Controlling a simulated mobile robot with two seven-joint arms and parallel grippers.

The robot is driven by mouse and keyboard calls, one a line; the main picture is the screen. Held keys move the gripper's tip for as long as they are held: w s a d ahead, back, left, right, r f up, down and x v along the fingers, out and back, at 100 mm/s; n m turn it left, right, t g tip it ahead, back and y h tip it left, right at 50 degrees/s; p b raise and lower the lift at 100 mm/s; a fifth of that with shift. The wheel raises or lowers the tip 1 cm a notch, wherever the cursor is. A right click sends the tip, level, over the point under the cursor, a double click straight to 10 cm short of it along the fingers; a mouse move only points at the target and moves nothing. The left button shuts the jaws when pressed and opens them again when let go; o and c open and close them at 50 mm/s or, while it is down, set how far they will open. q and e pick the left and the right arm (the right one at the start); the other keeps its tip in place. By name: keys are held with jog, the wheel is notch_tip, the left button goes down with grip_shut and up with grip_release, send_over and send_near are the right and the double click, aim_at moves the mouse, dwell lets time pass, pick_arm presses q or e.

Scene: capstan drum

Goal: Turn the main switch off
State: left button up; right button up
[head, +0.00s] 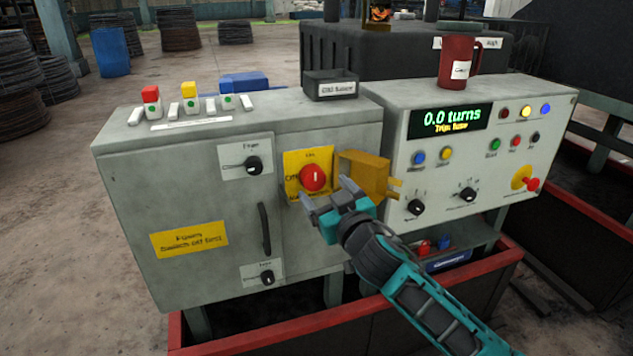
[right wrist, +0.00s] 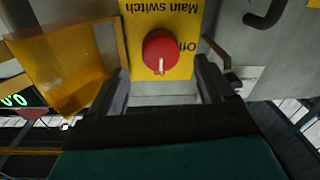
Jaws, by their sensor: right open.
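The main switch is a red round knob (head: 313,178) on a yellow plate (head: 294,160) on the grey cabinet's front. In the right wrist view the knob (right wrist: 158,46) appears upside down, with "Main switch" and "Off" lettering beside it. Its white mark stands upright in the head view, not toward the "Off" lettering at its left. An amber see-through cover (head: 365,174) stands swung out to the right of the knob. My right gripper (head: 328,191) is open and empty just in front of the knob, fingers either side and apart from it. My left gripper is out of view.
The grey cabinet (head: 130,190) has a door handle (head: 264,228) and two black knobs below and left of the switch. A control panel (head: 390,150) with a "0.0 turns" display stands right. A red mug (head: 458,62) and a dark tray (head: 330,84) stand on top.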

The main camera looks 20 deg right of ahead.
aim_at(316, 180)
jog(key=shift+w+a, duration=0.15)
jog(key=shift+w, duration=1.15)
jog(key=shift+w+a, duration=0.1)
jog(key=shift+w, duration=1.15)
jog(key=c, duration=1)
